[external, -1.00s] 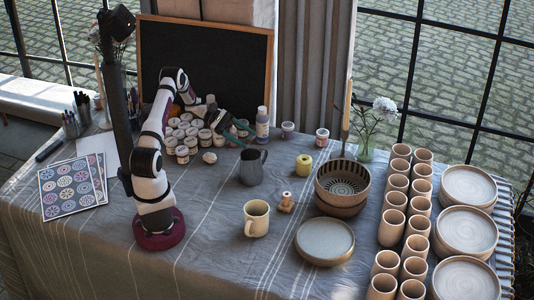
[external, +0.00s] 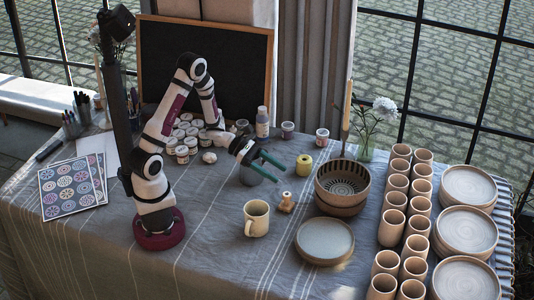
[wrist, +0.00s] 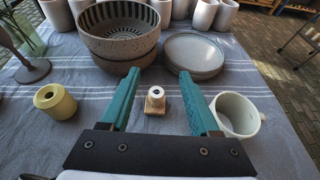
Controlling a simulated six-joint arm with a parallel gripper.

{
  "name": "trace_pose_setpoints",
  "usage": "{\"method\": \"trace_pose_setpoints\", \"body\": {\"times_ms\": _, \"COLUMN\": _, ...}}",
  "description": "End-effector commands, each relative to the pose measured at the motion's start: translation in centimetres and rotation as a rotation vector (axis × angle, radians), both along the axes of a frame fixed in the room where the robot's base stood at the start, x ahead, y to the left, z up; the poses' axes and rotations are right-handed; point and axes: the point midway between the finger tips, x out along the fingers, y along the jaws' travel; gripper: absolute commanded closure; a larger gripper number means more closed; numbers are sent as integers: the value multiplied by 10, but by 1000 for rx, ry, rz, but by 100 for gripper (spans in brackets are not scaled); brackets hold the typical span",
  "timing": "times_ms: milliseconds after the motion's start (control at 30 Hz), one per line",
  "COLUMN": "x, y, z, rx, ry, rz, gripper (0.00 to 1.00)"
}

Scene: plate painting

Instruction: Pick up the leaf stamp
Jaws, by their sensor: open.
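A small wooden stamp (external: 286,202) with a pale round knob stands upright on the cloth between the cream mug and the bowls; its motif is hidden underneath. In the wrist view the stamp (wrist: 155,101) appears between the two green fingers, nearer the left one. My gripper (external: 280,170) is open and empty, with its fingers pointing to the right and down. It is above and behind the stamp in the external view, apart from it. The gripper (wrist: 159,74) also shows in the wrist view with its fingers spread wide.
A cream mug (external: 256,218) stands left of the stamp, and a yellow pot (external: 304,165) is behind it. Stacked bowls (external: 341,200) and a plate (external: 325,241) lie to the right. Cloth around the stamp is clear.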

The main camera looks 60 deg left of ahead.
Motion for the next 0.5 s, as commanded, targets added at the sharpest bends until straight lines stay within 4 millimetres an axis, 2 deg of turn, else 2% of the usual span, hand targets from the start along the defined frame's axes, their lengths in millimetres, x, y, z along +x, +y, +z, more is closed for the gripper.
{"method": "trace_pose_setpoints", "body": {"times_ms": 33, "x": 0, "y": 0, "z": -11, "rx": -3, "ry": 3, "rz": 0, "gripper": 38}}
{"method": "trace_pose_setpoints", "body": {"times_ms": 167, "x": 0, "y": 0, "z": -31, "rx": -2, "ry": 1, "rz": -2, "gripper": 38}}
{"method": "trace_pose_setpoints", "body": {"times_ms": 300, "x": 0, "y": 0, "z": -63, "rx": -2, "ry": 1, "rz": -2, "gripper": 38}}
{"method": "trace_pose_setpoints", "body": {"times_ms": 500, "x": 0, "y": 1, "z": -94, "rx": -1, "ry": 0, "rz": -2, "gripper": 38}}
